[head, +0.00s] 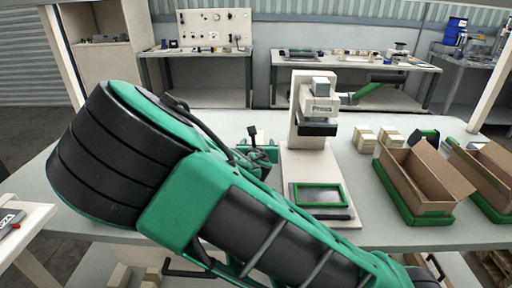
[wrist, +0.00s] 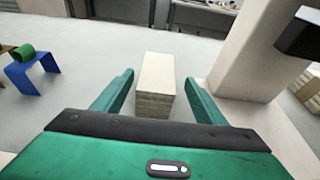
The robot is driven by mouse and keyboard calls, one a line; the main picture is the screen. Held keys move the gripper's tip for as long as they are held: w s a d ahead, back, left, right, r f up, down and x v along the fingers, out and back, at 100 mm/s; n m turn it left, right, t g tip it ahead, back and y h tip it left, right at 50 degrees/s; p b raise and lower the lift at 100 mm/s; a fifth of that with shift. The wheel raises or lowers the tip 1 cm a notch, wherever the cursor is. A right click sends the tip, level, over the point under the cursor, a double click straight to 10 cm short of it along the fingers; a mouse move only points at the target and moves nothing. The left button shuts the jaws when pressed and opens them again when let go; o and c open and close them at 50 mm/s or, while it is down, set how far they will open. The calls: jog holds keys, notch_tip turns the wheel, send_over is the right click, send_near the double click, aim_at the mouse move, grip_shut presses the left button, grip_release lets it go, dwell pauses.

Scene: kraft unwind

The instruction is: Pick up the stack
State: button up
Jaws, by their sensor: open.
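A pale stack (wrist: 155,85) of thin flat pieces stands upright on the light table in the wrist view. My gripper (wrist: 159,77) is open, with one green finger to the left and one to the right of the stack. Gaps show between the stack and both fingers, so neither appears to touch it. In the head view my gripper (head: 262,155) is left of the press, and I cannot make out this stack there, as my arm covers much of that area.
A white press (head: 312,108) with a green-framed plate (head: 318,195) stands close to the right of my gripper. Pale stacks (head: 365,138) and open cardboard boxes (head: 425,178) are farther right. A blue stand (wrist: 32,68) is at left in the wrist view.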

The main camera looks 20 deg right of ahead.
jog(key=shift+a+x, duration=0.1)
jog(key=shift+x, duration=0.95)
jog(key=shift+a+x, duration=0.15)
jog(key=shift+x, duration=0.9)
jog(key=shift+f, duration=0.15)
jog(key=c, duration=1.2)
